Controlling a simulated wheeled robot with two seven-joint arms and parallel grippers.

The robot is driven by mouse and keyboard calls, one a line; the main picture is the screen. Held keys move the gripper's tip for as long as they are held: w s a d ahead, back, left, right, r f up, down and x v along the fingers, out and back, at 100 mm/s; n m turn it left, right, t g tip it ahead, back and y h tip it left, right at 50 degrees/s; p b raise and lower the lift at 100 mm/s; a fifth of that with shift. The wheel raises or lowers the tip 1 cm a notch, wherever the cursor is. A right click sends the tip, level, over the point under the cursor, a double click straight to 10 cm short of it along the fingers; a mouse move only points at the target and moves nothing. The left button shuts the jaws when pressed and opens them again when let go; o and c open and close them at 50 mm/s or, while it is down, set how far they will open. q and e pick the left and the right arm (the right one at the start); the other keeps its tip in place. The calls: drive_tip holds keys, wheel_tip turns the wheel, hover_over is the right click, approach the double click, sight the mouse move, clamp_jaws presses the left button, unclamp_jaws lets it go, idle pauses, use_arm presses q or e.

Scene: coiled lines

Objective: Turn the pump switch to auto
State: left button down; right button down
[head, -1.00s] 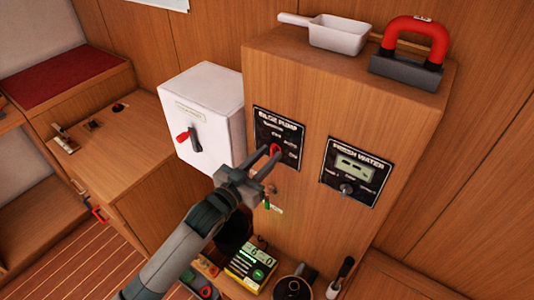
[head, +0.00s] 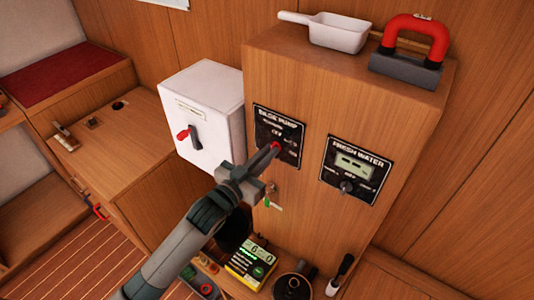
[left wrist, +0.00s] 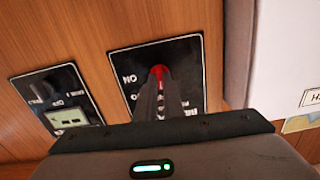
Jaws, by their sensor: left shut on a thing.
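The bilge pump panel (head: 266,124) is a black plate with white lettering on the front of the wooden cabinet. Its red switch knob (head: 275,147) sits at the panel's middle, and my left gripper (head: 273,150) is shut on it. In the left wrist view the red knob (left wrist: 159,71) shows between the dark fingertips, which hide most of it. The panel (left wrist: 190,55) appears upside down there. Which label the knob points to cannot be told. My right gripper is not in view.
A fresh water panel (head: 355,170) with a small display is to the right. A white box (head: 205,95) with a red-handled switch stands at left. A white scoop (head: 338,33) and a red-handled tool (head: 412,45) lie on the cabinet top.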

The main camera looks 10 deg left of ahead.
use_arm(q)
drive_tip(key=shift+d+m+p, duration=0.1)
drive_tip(key=shift+m+p, duration=1.05)
drive_tip(key=shift+m, duration=3.05)
drive_tip(key=c, duration=1.9)
unclamp_jaws()
drive_tip(key=shift+o, duration=0.2)
drive_tip(key=shift+s, duration=0.1)
drive_tip(key=b+v, duration=0.5)
drive_tip(key=v, duration=1.2)
drive_tip(key=shift+b, duration=0.4)
